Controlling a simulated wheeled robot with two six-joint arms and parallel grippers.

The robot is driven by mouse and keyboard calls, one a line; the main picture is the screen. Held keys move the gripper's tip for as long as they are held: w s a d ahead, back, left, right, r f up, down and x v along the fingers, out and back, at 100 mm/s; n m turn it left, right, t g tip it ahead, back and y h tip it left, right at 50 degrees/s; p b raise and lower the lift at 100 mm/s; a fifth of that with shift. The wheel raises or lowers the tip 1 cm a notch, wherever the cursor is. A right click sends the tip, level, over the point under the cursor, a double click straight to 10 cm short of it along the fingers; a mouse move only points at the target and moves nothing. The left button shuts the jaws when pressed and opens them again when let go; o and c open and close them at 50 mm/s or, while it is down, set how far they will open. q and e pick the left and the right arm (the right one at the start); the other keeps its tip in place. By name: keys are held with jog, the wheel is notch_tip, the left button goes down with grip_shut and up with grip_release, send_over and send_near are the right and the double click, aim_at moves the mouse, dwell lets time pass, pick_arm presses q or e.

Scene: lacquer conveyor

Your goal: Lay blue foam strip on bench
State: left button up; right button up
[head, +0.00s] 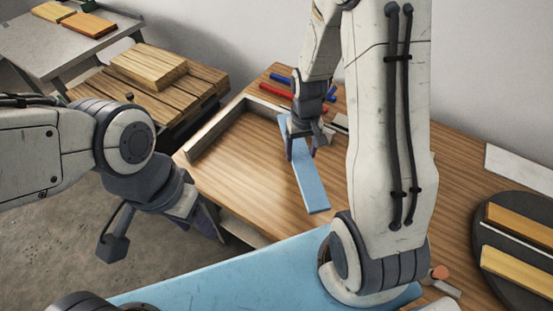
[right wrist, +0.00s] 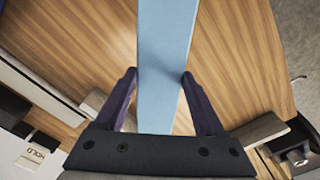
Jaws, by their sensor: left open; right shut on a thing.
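The blue foam strip (head: 312,189) is long, flat and light blue. In the head view it lies lengthwise over the wooden bench (head: 245,170), its near end pointing toward me. My right gripper (head: 303,150) is shut on it near its far part. In the right wrist view the strip (right wrist: 166,50) runs between the two dark fingers. I cannot tell whether its underside touches the bench top. My left gripper (head: 212,225) is open and empty, beside the bench's left front edge, with its fingers partly hidden.
A raised wooden edge borders the bench's back left. Red and blue rods (head: 290,92) lie at the back. A large blue sheet (head: 240,277) fills the foreground. A dark round tray (head: 480,250) with wooden bars stands at right. A pallet with blocks (head: 150,68) stands at left.

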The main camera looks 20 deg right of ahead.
jog(key=p, duration=0.1)
send_over(276, 168)
notch_tip(276, 168, down, 4)
jog(key=shift+f, duration=0.2)
notch_tip(276, 168, down, 4)
jog(key=shift+r+p, duration=0.1)
jog(key=shift+p, duration=0.4)
jog(key=shift+f, duration=0.2)
jog(key=shift+f, duration=0.2)
jog(key=o, duration=1.3)
jog(key=shift+r, duration=0.1)
